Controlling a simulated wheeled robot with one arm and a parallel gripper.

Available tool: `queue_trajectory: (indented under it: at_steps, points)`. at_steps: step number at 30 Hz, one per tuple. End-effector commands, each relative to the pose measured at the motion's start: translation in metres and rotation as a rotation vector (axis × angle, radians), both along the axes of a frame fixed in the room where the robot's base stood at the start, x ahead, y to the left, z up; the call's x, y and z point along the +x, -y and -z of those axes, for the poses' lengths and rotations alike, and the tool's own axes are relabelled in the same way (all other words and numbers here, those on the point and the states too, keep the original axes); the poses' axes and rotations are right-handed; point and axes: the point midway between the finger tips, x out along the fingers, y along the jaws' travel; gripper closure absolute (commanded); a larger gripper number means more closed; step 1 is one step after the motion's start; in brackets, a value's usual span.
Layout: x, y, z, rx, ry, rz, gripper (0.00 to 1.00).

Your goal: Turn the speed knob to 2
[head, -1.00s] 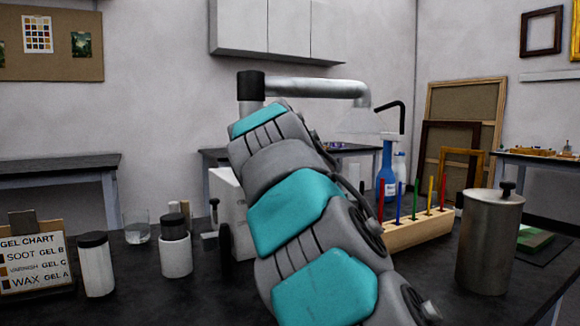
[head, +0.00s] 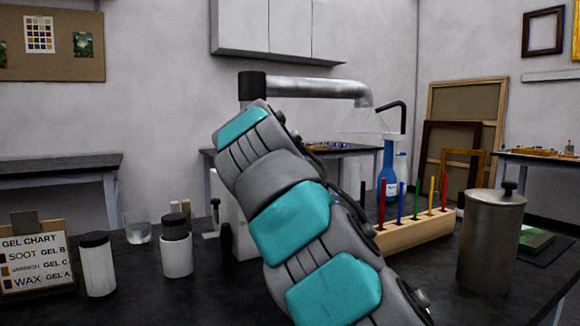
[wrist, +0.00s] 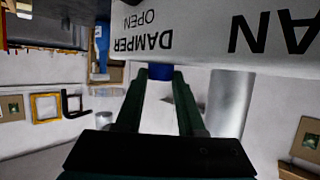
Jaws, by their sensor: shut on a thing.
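In the wrist view, a white panel (wrist: 215,40) fills the top, with upside-down lettering "DAMPER", "OPEN" and a cut-off "AN". My gripper (wrist: 161,79) reaches up to the panel's lower edge, its two dark green fingers closed on a small blue part (wrist: 160,71). The blue part looks like a knob, but its shape and any pointer are mostly hidden. No speed label or number shows. In the head view, the white box (head: 228,205) is largely hidden behind my arm, and my gripper is out of sight.
On the dark bench stand a gel chart (head: 35,258), white jars (head: 97,265) (head: 176,250) and a glass (head: 138,233) at left. A wooden rack of coloured sticks (head: 415,233), a blue bottle (head: 387,170) and a metal canister (head: 491,245) stand at right.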

Motion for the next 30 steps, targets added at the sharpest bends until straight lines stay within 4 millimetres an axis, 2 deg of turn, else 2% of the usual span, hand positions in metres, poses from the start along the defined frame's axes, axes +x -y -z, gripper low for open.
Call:
queue_trajectory:
  at_steps: [5,6,14,23,30]
  points:
    - [0.0,0.0,0.002,0.0,-0.005,0.0,1.0]
    - [0.0,0.0,0.002,0.0,-0.005,0.0,0.61]
    - [0.0,0.0,0.002,0.0,-0.003,0.0,0.33]
    - [-0.001,0.0,0.001,-0.001,-0.002,0.0,0.33]
    - [-0.017,-0.003,-0.005,0.001,-0.003,0.0,0.33]
